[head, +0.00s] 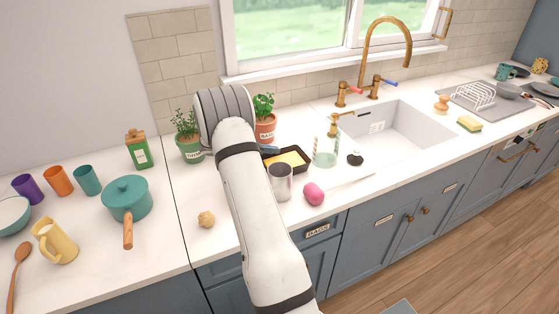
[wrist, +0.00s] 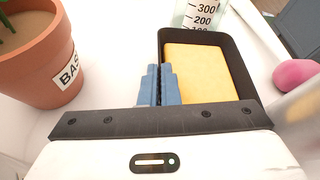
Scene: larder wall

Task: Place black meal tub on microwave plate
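The black meal tub (head: 304,154) is a dark rectangular tray with yellow food in it, behind the metal can on the counter. In the wrist view the tub (wrist: 241,60) fills the upper middle. My gripper's blue fingers (wrist: 159,86) are close together at its left wall, with the thin dark wall between them, and look shut on it. In the head view my gripper (head: 270,150) is mostly hidden behind my arm, at the tub's left end. I cannot tell whether the tub is lifted. No microwave or microwave plate is in view.
A basil pot (head: 266,127) stands close left of the tub. A measuring bottle (head: 326,150), a metal can (head: 281,183) and a pink ball-like object (head: 314,194) crowd its right and front. The sink (head: 400,130) lies farther right; a teal pot (head: 127,198) stands left.

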